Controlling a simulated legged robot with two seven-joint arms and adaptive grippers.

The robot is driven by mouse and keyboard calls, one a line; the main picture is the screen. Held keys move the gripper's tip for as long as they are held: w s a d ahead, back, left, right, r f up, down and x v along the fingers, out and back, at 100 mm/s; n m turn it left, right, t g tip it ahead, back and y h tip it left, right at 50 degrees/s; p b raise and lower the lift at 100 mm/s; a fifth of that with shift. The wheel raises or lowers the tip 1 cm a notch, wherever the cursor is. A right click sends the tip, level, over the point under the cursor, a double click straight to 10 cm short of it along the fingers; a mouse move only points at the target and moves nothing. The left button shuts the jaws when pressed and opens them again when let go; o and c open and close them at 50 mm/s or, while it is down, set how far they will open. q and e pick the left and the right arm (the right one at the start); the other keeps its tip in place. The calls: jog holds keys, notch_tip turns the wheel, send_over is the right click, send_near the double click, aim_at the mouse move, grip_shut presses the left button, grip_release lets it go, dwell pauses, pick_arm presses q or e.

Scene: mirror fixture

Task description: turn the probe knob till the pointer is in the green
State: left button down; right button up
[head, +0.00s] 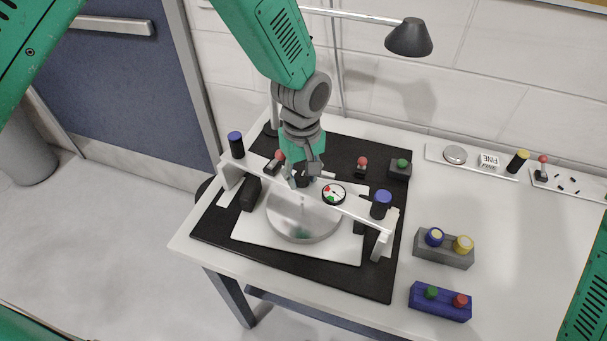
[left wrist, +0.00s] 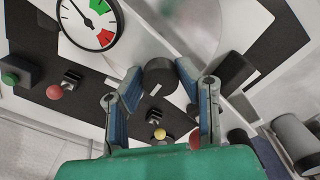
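My left gripper (head: 301,180) is over the white bridge of the fixture, pointing down. In the left wrist view its two blue-padded fingers (left wrist: 158,78) are spread, on either side of a dark round knob (left wrist: 160,76). I cannot tell whether a pad touches it. In the head view the gripper mostly hides this knob. The round white dial (head: 333,194) sits on the bridge just right of the gripper. In the left wrist view the dial (left wrist: 78,25) shows red and green sectors, and its black pointer lies in the white part, away from the green. My right gripper is not in view.
The bridge (head: 355,208) spans a round mirror (head: 303,222) on a white plate. Blue-topped dark posts (head: 236,145) and (head: 381,204) stand near its ends. Red and green knobs are behind. Grey (head: 443,250) and blue (head: 440,301) button boxes are right. A lamp (head: 409,38) hangs behind.

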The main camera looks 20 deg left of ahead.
pick_arm(q)
jog(key=c, duration=2.3)
grip_release()
jog(key=shift+a, duration=0.1)
jog(key=shift+r+m+p, duration=0.15)
jog(key=shift+m+p, duration=0.6)
jog(key=shift+m, duration=0.05)
jog(key=shift+m+p, duration=0.5)
jog(key=shift+m, duration=0.3)
jog(key=shift+d+m, duration=0.25)
jog(key=shift+m, duration=0.05)
jog(key=o, duration=1.1)
jog(key=shift+o, duration=0.2)
